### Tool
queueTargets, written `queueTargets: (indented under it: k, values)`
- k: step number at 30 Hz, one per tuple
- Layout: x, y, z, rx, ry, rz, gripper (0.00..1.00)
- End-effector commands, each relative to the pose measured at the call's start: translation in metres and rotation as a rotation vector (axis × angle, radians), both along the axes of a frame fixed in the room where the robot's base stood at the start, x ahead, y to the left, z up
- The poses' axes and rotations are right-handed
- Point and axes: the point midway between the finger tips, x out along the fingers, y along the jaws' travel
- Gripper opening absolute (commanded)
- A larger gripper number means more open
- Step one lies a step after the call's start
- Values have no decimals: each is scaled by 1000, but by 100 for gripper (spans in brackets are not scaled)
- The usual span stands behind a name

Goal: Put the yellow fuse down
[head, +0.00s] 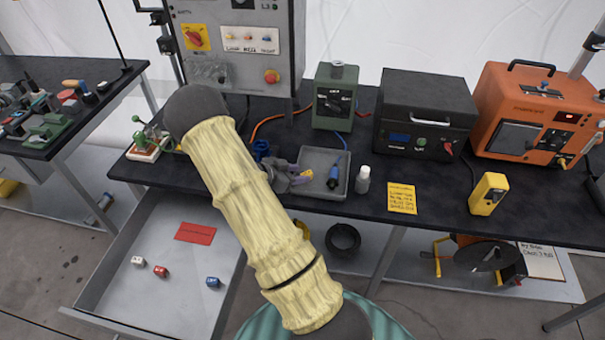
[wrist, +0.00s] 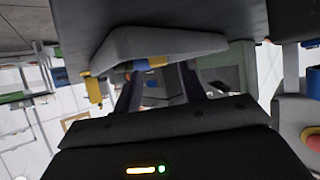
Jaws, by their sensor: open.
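My gripper (head: 296,179) is low over the left part of the grey tray (head: 322,158) on the black bench. A small yellow piece, which looks like the yellow fuse (head: 307,174), shows right at its fingertips inside the tray. In the wrist view the two fingers of my gripper (wrist: 159,82) stand apart, and a yellow piece (wrist: 153,62) shows beyond them near the tray edge (wrist: 150,42). The fingers are open. Whether the piece still touches a finger I cannot tell.
A blue-handled item (head: 333,178) lies in the tray, and a white bottle (head: 363,179) stands to its right. Behind are a green box (head: 334,100) and a black unit (head: 424,112). White, red and blue fuses (head: 212,281) lie in the open drawer (head: 180,290) below.

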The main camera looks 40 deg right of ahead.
Motion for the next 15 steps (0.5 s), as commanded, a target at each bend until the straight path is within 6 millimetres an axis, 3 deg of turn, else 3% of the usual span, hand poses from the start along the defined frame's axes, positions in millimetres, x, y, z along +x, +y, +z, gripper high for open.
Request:
queueTargets:
  k: [9,15]
  values:
    - [5,56,31,2,-3,3,41]
    - [6,80,44,1,-1,0,41]
